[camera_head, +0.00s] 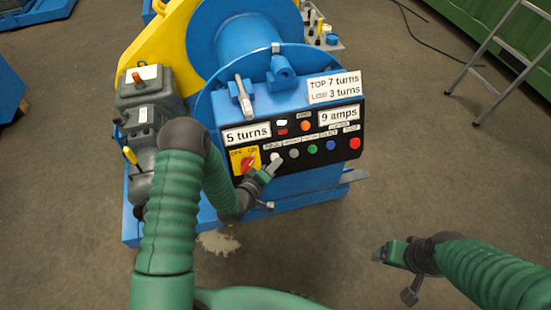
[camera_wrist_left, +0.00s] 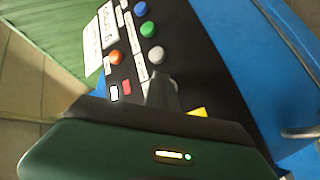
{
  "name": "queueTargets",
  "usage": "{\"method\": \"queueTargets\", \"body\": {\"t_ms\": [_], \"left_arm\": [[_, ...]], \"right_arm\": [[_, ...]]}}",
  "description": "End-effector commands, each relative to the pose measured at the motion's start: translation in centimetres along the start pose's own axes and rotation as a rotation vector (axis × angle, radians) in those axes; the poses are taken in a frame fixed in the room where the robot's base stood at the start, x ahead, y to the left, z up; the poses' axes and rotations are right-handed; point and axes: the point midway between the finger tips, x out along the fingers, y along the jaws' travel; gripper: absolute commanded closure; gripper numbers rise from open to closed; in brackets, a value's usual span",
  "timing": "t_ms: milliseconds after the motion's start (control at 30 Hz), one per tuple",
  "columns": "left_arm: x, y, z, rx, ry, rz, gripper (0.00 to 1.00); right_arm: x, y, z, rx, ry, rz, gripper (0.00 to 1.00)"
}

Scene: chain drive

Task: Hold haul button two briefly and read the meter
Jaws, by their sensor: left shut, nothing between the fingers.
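The black control panel (camera_head: 262,141) on the blue machine has a row of round buttons: white (camera_head: 275,157), grey (camera_head: 293,153), green (camera_head: 312,149), blue (camera_head: 330,145) and red (camera_head: 355,143). Their small labels are too blurred to read. A sign reads "9 amps" (camera_head: 338,115). My left gripper (camera_head: 272,167) is shut and empty, its tip at the white button; I cannot tell whether it presses. In the left wrist view the fingers (camera_wrist_left: 160,92) hide that button, and the grey button (camera_wrist_left: 156,55) shows just beyond. My right gripper (camera_head: 384,253) hangs away from the panel; its jaws are unclear.
A red rotary switch (camera_head: 247,165) on a yellow plate sits left of my left gripper. Other signs read "5 turns" (camera_head: 247,134) and "TOP 7 turns, LOW 3 turns" (camera_head: 334,87). An orange lamp (camera_head: 305,126) sits above the buttons. A stepladder (camera_head: 490,65) stands at right.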

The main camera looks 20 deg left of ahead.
Motion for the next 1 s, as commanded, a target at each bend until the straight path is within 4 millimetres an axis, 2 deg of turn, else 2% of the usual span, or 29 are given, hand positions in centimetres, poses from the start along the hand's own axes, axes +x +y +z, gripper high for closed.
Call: {"method": "queueTargets", "body": {"t_ms": [1000], "left_arm": [[0.75,-0.54,-0.59,-0.001,0.001,0.0,1.0]], "right_arm": [[0.52,0.0,0.12,0.0,0.0,0.0,0.19]]}}
